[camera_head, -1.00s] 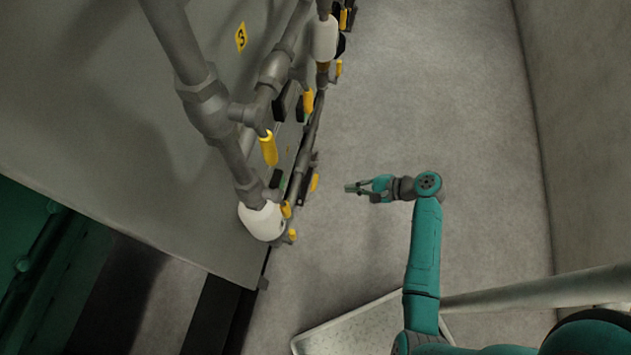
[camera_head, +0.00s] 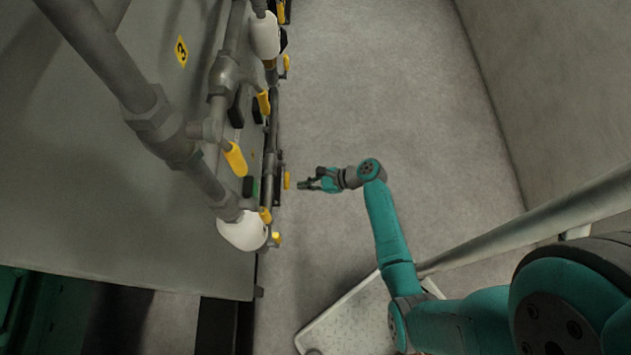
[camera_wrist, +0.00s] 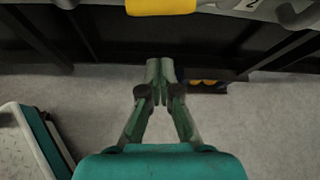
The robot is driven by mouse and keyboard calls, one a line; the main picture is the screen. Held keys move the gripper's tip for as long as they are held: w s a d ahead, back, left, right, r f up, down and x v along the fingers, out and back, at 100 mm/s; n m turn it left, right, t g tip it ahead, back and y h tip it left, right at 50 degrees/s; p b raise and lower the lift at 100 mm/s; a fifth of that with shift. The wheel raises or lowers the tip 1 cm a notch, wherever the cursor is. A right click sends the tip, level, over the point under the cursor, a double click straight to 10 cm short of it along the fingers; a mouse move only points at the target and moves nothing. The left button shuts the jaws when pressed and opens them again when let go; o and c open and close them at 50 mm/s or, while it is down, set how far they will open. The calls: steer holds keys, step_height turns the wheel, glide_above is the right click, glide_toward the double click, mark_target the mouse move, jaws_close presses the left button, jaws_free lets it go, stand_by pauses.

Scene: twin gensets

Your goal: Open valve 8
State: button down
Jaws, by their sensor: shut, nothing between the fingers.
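Several yellow valve handles show on the pipework at the left in the head view, including a large one (camera_head: 235,159), one above it (camera_head: 263,103) and a small one (camera_head: 287,180) nearest my gripper. I cannot tell which is valve 8; no number 8 is readable. My gripper (camera_head: 304,185) is shut and empty, pointing left, a short gap to the right of the small handle. In the wrist view my gripper (camera_wrist: 160,66) has its fingertips together. A yellow handle (camera_wrist: 161,6) crosses the top edge there, ahead of the fingertips and apart from them.
Grey pipes (camera_head: 150,118) and a white round part (camera_head: 243,232) stand along the panel with the yellow 3 label (camera_head: 181,51). A grey wall (camera_head: 560,90) bounds the right. A light textured plate (camera_head: 350,318) lies below my arm. The grey floor (camera_head: 370,70) between is clear.

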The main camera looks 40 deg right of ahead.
mark_target(286, 176)
steer(key=shift+w+a+r, duration=0.4)
steer(key=shift+a+r, duration=0.3)
steer(key=shift+w+a+r, duration=0.35)
steer(key=shift+a+r, duration=0.3)
steer(key=shift+a+r, duration=0.15)
steer(key=shift+r, duration=0.6)
